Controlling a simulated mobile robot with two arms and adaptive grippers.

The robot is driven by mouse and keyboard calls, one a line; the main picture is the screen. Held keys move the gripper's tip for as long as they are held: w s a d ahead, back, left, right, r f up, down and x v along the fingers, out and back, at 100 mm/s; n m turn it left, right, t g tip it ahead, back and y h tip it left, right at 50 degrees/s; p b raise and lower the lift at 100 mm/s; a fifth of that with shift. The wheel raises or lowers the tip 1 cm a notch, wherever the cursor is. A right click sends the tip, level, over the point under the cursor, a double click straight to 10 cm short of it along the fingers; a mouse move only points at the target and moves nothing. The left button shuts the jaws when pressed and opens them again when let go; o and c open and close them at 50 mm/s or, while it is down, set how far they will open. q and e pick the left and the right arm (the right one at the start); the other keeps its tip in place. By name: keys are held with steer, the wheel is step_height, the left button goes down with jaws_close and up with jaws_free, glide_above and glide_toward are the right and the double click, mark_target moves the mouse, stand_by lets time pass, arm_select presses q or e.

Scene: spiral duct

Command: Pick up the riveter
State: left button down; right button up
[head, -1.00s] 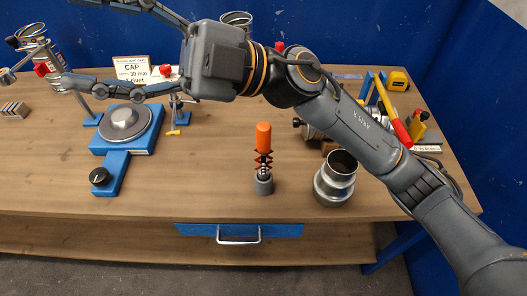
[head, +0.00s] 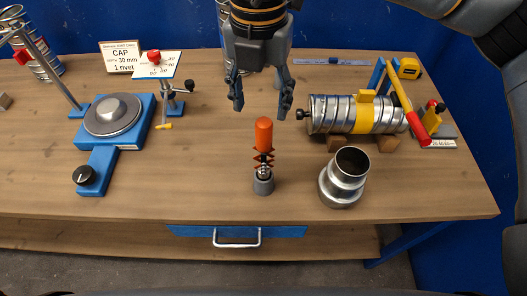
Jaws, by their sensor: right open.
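The riveter (head: 264,135) has an orange handle and an orange zigzag lattice below it. It stands upright in a small grey holder (head: 264,187) near the front middle of the workbench. My right gripper (head: 261,104) hangs in the head view with its fingers pointing down. It is open and empty, with its fingertips spread to either side in the picture, a little above the top of the orange handle. It does not appear to touch the riveter. My left gripper is not in view.
A silver duct reducer (head: 343,178) stands just right of the riveter on the wooden bench (head: 220,190). A spiral duct (head: 335,114) with a yellow band lies behind it, beside a red-and-yellow lever tool (head: 405,103). A blue fixture (head: 102,160) with a round plate is at left.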

mark_target(263, 134)
step_height(263, 134, down, 4)
steer(key=shift+f+p, duration=0.2)
steer(key=shift+p, duration=0.25)
steer(key=shift+d+f+p, duration=0.1)
steer(key=shift+f+p, duration=0.1)
steer(key=shift+p, duration=0.1)
steer(key=f, duration=0.1)
steer(key=f+p, duration=0.1)
steer(key=f, duration=0.1)
steer(key=f+p, duration=0.1)
steer(key=shift+w+d+f, duration=0.25)
steer(key=shift+w, duration=0.05)
steer(key=shift+f, duration=0.2)
steer(key=shift+a, duration=0.1)
jaws_close()
